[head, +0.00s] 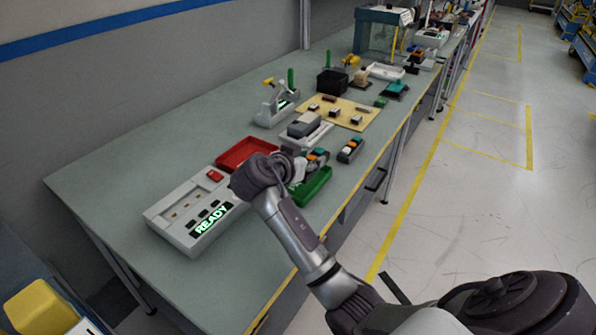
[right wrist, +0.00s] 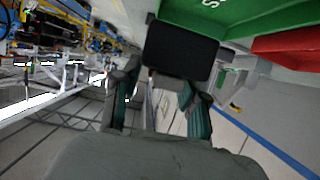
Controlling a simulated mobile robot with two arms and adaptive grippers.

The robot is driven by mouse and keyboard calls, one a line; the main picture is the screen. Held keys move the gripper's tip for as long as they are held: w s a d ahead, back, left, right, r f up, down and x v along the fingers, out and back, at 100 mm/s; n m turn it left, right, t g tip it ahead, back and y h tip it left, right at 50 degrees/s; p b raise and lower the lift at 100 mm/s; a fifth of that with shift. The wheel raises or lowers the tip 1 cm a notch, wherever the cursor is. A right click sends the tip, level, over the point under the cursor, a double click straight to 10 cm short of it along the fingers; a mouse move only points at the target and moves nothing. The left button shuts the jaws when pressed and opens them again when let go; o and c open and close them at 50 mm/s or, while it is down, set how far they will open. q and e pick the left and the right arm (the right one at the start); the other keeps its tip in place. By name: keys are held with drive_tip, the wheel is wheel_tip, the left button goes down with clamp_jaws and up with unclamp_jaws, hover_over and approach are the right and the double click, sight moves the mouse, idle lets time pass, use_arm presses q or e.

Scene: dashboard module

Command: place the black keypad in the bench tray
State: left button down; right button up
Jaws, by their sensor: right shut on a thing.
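My right gripper (head: 301,168) hangs over the bench, above the edge of a green tray (head: 314,188). In the right wrist view its fingers (right wrist: 160,92) are shut on the black keypad (right wrist: 180,48), whose plain dark face shows as a flat rectangle. In the head view a dark block with coloured buttons (head: 319,156) shows at the fingertips; I cannot tell surely that it is the held keypad. The green tray also shows close behind the keypad in the right wrist view (right wrist: 240,20). A red tray (head: 247,152) lies to the left. I cannot tell which tray is the bench tray.
A white panel reading READY (head: 195,213) lies left of my arm. A similar button block (head: 351,149) stands to the right. A grey device (head: 306,130) and a tan board with parts (head: 340,112) stand farther back. The bench's near left surface is clear.

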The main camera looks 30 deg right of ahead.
drive_tip(key=w, duration=0.1)
drive_tip(key=w+f, duration=0.2)
drive_tip(key=w, duration=0.1)
drive_tip(key=shift+a+f, duration=0.2)
drive_tip(key=shift+a, duration=0.15)
drive_tip(key=shift+w+a+f, duration=0.1)
drive_tip(key=shift+f, duration=0.05)
wheel_tip(320, 180, down, 4)
drive_tip(key=shift+r+p, duration=0.1)
drive_tip(key=shift+p, duration=0.45)
use_arm(q)
drive_tip(key=shift+d+r, duration=0.65)
drive_tip(key=shift+d, duration=0.1)
use_arm(e)
drive_tip(key=shift+f, duration=0.25)
drive_tip(key=o, duration=1.2)
use_arm(q)
drive_tip(key=shift+a+f, duration=0.15)
drive_tip(key=shift+a, duration=0.05)
use_arm(e)
drive_tip(key=shift+r, duration=0.1)
